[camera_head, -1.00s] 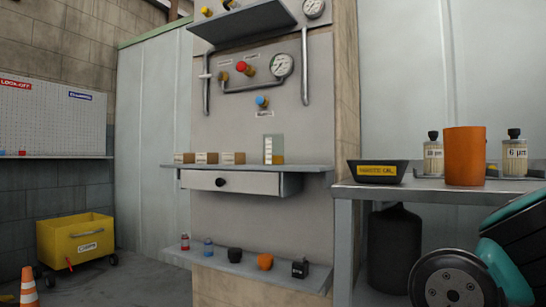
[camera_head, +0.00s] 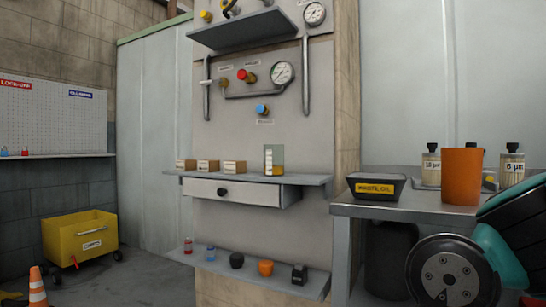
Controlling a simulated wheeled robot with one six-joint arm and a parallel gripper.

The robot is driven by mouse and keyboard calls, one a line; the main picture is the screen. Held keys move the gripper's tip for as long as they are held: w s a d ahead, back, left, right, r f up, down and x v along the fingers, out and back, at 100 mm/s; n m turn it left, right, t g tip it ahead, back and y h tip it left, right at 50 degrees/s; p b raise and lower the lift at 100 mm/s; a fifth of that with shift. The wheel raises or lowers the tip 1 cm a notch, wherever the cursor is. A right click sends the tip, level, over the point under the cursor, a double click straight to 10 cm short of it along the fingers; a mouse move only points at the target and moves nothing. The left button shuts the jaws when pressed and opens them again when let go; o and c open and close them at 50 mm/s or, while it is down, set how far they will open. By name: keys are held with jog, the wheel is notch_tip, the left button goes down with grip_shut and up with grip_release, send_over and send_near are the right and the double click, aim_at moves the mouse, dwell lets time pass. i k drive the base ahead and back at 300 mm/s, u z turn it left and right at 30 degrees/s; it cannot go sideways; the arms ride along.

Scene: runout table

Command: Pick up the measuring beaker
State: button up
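A clear measuring beaker (camera_head: 274,157) with a pale scale strip and an amber layer at its bottom stands upright on the grey shelf (camera_head: 312,180) above the drawer, toward the shelf's right end. An orange cylinder (camera_head: 461,177) stands on the bench at the right. My arm shows in part at the lower right, with dark and teal links. My gripper's fingers are not in view, and nothing of mine touches the beaker.
Several small boxes (camera_head: 208,167) stand left of the beaker. A black tray (camera_head: 376,187) labelled waste oil and bottles (camera_head: 431,166) are on the bench (camera_head: 345,209). A lower shelf (camera_head: 310,284) holds small caps and bottles.

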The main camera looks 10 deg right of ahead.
aim_at(273, 155)
jog(key=u, duration=0.5)
jog(key=k, duration=0.6)
jog(key=u, duration=0.7)
jog(key=i, duration=1.5)
jog(key=z, duration=0.65)
